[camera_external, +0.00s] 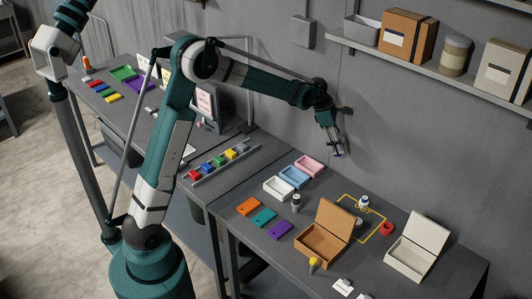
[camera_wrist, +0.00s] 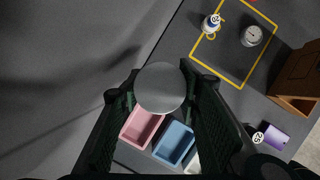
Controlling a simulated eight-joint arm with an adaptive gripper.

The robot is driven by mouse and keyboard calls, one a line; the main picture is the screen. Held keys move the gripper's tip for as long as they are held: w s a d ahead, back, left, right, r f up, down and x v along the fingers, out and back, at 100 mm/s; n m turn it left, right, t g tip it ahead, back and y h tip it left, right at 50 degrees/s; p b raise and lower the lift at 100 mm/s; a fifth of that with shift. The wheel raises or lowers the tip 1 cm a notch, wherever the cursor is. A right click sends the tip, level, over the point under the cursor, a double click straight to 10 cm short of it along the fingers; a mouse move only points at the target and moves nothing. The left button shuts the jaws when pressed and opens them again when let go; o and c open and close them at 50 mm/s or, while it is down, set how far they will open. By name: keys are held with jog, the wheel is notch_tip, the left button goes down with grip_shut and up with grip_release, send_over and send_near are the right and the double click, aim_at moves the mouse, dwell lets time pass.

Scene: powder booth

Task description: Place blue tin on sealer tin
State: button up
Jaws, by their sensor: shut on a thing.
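My gripper (camera_external: 337,151) is raised near the wall, above and behind the small trays. In the wrist view its fingers (camera_wrist: 160,97) are shut on a round thing with a flat grey top (camera_wrist: 160,85), probably the blue tin. Its side is hidden there, so I cannot confirm the colour. A short round tin with a pale labelled top (camera_wrist: 251,36), probably the sealer tin, stands inside the yellow outline on the table.
A white bottle (camera_external: 363,202) stands near the tin, with a red ring (camera_external: 387,228) close by. An open cardboard box (camera_external: 322,245) and an open white box (camera_external: 412,258) flank the yellow outline (camera_external: 374,238). Pink (camera_external: 313,164), blue (camera_external: 294,177) and white (camera_external: 278,188) trays lie left.

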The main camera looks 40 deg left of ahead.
jog(key=s+a+n+p, duration=0.1)
jog(key=s+a, duration=0.3)
jog(key=a, duration=1.2)
jog(key=s+a+n+t, duration=0.1)
jog(key=s+a, duration=0.2)
jog(key=a, duration=1.2)
jog(key=s+a+n+p, duration=0.15)
jog(key=s+a, duration=0.25)
jog(key=a, duration=1.2)
jog(key=s+a+r+n+t+y, duration=0.1)
jog(key=s+a+n, duration=0.3)
jog(key=s+a, duration=2.8)
jog(key=shift+s+a+r+y+p, duration=0.3)
jog(key=shift+s+y+p, duration=0.1)
jog(key=shift+s+y, duration=0.1)
jog(key=shift+f, duration=0.1)
jog(key=shift+f, duration=3.1)
jog(key=shift+f, duration=0.1)
jog(key=shift+f, duration=1.75)
